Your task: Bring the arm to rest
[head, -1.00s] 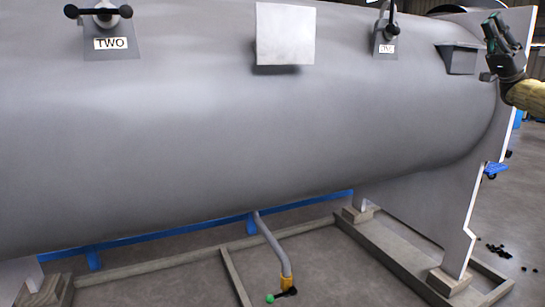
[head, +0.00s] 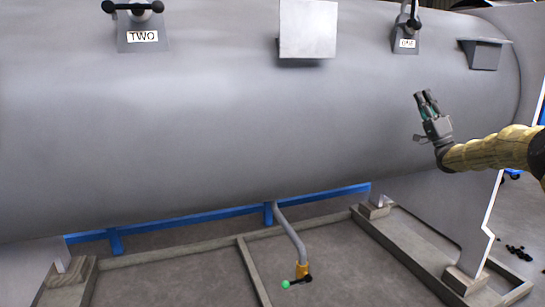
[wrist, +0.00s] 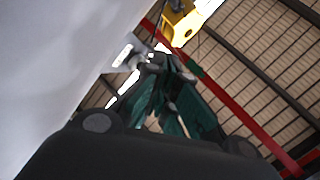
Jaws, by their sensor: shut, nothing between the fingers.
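My gripper (head: 427,103) shows in the head view at the right, in front of the grey cylindrical shell (head: 220,120). Its fingers point up and are shut with nothing between them. My arm, in a yellowish sleeve, reaches in from the right edge. In the wrist view the dark green fingers (wrist: 168,100) come together at the middle, with the pale shell surface on the left. Whether the gripper touches the shell cannot be told, but it looks apart from it.
The shell carries valves labelled TWO (head: 142,36) and ONE (head: 407,43), a pale square plate (head: 307,29) and a grey bracket (head: 485,54). A yellow hoist (wrist: 185,22) shows overhead.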

